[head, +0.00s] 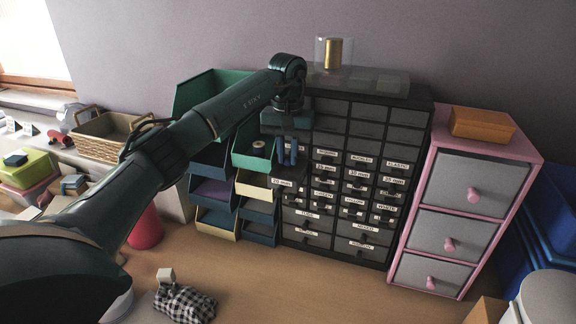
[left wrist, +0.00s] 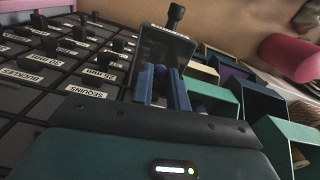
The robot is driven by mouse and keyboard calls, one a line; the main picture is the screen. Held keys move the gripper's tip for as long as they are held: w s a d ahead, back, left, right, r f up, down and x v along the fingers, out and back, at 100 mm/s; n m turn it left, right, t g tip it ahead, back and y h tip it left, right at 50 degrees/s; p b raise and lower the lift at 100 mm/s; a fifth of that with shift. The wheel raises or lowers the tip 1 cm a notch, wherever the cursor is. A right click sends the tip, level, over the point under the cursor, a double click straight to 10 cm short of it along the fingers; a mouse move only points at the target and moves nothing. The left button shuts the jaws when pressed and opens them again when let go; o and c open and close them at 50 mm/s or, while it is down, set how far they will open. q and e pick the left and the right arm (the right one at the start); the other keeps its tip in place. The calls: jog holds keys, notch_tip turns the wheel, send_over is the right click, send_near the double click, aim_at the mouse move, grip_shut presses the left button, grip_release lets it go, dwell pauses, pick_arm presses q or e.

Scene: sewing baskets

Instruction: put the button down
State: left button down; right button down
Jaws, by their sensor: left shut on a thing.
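My left gripper (head: 288,158) points down in front of the drawer cabinet (head: 345,262), over a dark small drawer (head: 287,183) that is pulled out at the cabinet's left side. In the left wrist view its two blue fingers (left wrist: 161,85) reach toward the inside of this open drawer (left wrist: 168,45). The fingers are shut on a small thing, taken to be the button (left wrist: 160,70). It shows only as a small bluish shape between the fingertips, and most of it is hidden. I cannot tell whether it touches the drawer floor. My right gripper is not in view.
Stacked green, blue and cream bins (head: 255,185) stand close left of the open drawer. A pink drawer unit (head: 471,205) stands to the right. A wicker basket (head: 105,150) and checked cloth (head: 185,303) lie left. The table front is mostly clear.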

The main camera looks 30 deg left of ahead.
aim_at(288, 159)
pick_arm(q)
jog(key=shift+f+p, duration=0.35)
jog(key=shift+f, duration=1.75)
jog(key=c, duration=1.4)
grip_release()
jog(key=shift+f, duration=0.1)
jog(key=shift+o, duration=0.2)
